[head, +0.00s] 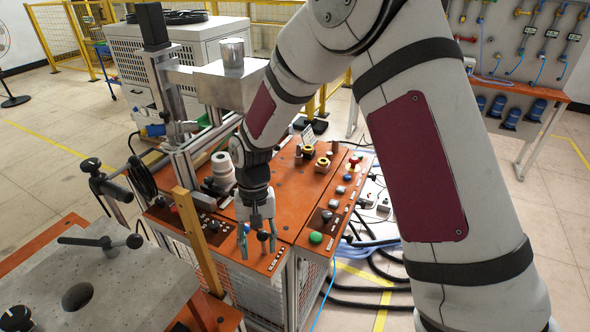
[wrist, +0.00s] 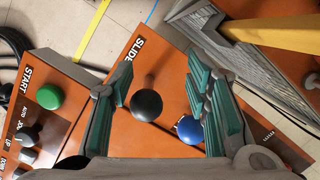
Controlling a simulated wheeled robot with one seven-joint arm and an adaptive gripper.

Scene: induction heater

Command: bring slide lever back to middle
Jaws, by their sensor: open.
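The slide lever shows as a black ball knob (wrist: 146,104) on the orange panel beside the "SLIDE" label (wrist: 134,50) in the wrist view. My gripper (wrist: 160,88) is open, with one green-padded finger on each side of the knob. The knob looks closer to the left finger, and I see no clear contact. In the head view my gripper (head: 258,241) points down over the panel's front edge, with the black knob (head: 263,236) between its fingers. The lever's shaft and slot are mostly hidden.
A blue ball-like knob (wrist: 188,128) sits close to the right finger. A green button (wrist: 49,97) lies to the left. A yellow post (head: 200,240) stands left of my gripper. A grey block with a T-handle (head: 100,275) is at front left. Cables (head: 375,265) lie on the floor at right.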

